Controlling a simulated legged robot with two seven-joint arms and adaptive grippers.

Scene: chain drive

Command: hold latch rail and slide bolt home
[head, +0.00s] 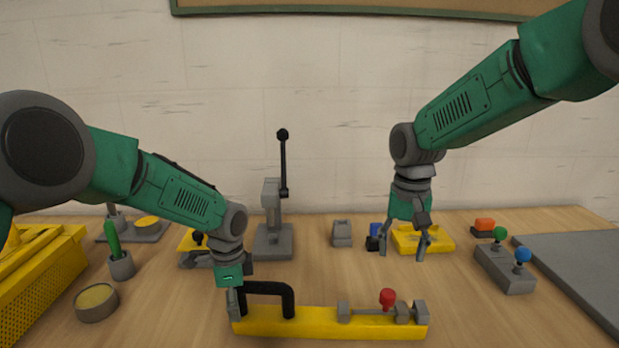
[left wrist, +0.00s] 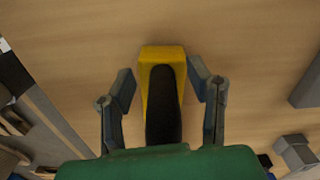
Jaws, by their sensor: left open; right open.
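The latch rail (head: 300,325) is a yellow bar lying on the table at the front, with a black arched handle (head: 268,287) at its left end. A grey bolt (head: 372,311) with a red knob (head: 387,298) lies along its right part, beside grey blocks. My left gripper (head: 236,303) is open at the rail's left end. In the left wrist view its fingers (left wrist: 166,100) stand apart on either side of the black handle (left wrist: 163,110) and the rail's yellow end (left wrist: 160,54). My right gripper (head: 403,252) is open and empty, above the table behind the rail's right part.
A yellow plate (head: 436,240) and a small grey block (head: 342,233) stand behind. A lever press (head: 273,238) rises at centre back. A grey box with green and blue knobs (head: 505,272) is at right. A yellow perforated crate (head: 40,280) and round dish (head: 96,303) are at left.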

